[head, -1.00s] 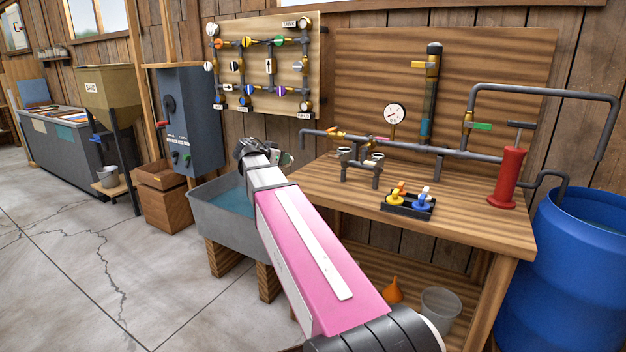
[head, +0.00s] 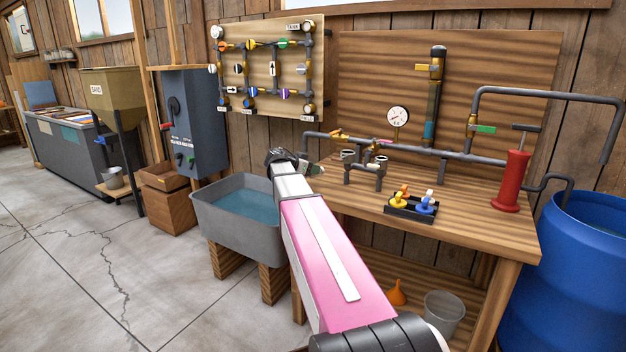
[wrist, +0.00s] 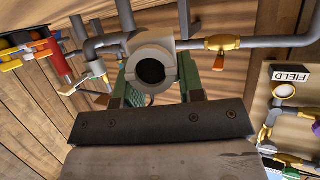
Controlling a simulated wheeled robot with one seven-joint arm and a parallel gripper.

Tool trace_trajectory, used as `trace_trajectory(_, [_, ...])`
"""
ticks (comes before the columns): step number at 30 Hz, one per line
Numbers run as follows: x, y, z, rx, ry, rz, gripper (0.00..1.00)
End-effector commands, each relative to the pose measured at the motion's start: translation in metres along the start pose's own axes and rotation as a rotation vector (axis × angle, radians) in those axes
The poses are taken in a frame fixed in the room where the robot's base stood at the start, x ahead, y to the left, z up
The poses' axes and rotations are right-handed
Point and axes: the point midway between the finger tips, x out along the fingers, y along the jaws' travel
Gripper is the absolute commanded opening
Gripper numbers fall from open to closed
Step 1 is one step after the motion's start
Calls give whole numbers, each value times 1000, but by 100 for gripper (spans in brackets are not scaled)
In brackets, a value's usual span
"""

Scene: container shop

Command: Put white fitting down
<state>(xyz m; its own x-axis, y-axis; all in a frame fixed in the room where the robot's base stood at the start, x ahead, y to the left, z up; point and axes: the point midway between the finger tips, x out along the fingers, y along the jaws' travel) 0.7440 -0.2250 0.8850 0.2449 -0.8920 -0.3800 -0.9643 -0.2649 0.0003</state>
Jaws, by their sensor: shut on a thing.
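The white fitting (wrist: 166,48) is a pale ring with a dark round opening, seen close up in the wrist view. My gripper (wrist: 158,88) is shut on it, with a green finger at each side. In the head view my gripper (head: 309,169) is at the back left of the wooden bench (head: 467,211), near the grey pipe. The fitting is too small and hidden there to make out clearly. I cannot tell whether it touches the pipe or the bench.
A black tray (head: 398,212) with several coloured fittings is on the bench. A pipe stand with two cups (head: 364,172) is right of my gripper. A red pump (head: 513,182) stands at the bench's right. A grey water tub (head: 222,219) is to the left, a blue barrel (head: 565,270) at right.

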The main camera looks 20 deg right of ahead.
Motion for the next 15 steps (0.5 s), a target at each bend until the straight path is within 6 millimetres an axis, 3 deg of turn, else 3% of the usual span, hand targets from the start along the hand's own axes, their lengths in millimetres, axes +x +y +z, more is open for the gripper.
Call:
trace_trajectory(7, [11,-1,7,-1,0,-1,12])
trace_trajectory(15, [23,-1,37,-3,1,0,12])
